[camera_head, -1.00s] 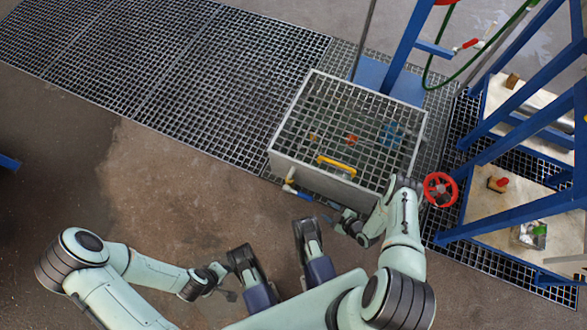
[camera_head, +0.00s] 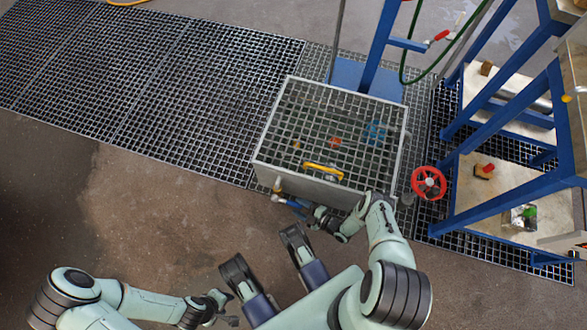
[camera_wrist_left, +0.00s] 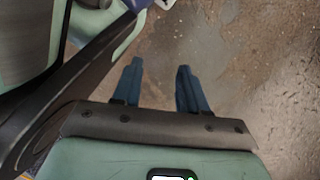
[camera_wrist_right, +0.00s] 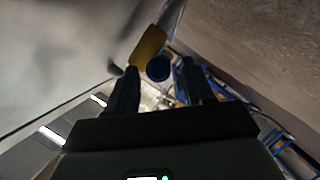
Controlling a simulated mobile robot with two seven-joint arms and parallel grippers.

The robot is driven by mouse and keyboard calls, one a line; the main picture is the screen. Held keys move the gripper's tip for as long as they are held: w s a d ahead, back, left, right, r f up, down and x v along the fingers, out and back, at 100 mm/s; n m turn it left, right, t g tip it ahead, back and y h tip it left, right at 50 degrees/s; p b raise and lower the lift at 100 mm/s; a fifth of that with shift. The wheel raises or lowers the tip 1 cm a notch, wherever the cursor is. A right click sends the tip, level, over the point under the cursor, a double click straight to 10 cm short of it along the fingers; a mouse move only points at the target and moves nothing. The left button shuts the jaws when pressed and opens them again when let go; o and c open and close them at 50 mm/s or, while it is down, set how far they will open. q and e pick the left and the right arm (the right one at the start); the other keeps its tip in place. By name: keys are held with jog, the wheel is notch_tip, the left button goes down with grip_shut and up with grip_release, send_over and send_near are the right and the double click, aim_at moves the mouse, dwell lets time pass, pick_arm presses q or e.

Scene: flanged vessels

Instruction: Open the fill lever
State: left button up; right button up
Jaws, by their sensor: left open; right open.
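A blue lever (camera_head: 295,203) sits beside a brass-coloured fitting (camera_head: 278,186) low on the front left of a grate-topped metal tank (camera_head: 300,181). No label shows which lever is the fill lever. My right gripper (camera_head: 312,213) is open at the right end of the blue lever. In the right wrist view a round blue end (camera_wrist_right: 159,68) shows between the open fingertips, with a yellow part (camera_wrist_right: 149,45) just beyond it. Contact cannot be told. My left gripper (camera_head: 228,306) is open and empty over the floor, far from the tank; its open fingers also show in the left wrist view (camera_wrist_left: 160,72).
A yellow handle (camera_head: 323,171) is on the tank's front edge. A red handwheel (camera_head: 428,183) and a blue frame (camera_head: 505,197) stand to the right. A green hose with a red handle (camera_head: 441,35) hangs behind. Floor at left is clear.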

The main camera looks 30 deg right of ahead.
aim_at(294, 204)
pick_arm(q)
jog(key=shift+s+a+f+g+b, duration=0.1)
jog(key=shift+s+f+g+b, duration=0.15)
jog(key=shift+s, duration=0.35)
jog(key=shift+s+a+f+g+b, duration=0.15)
jog(key=shift+s+f+b, duration=0.1)
jog(key=shift+s, duration=0.35)
pick_arm(e)
jog(key=shift+x, duration=1.7)
pick_arm(q)
jog(key=shift+d, duration=0.1)
pick_arm(e)
grip_shut()
pick_arm(q)
jog(key=shift+w, duration=0.1)
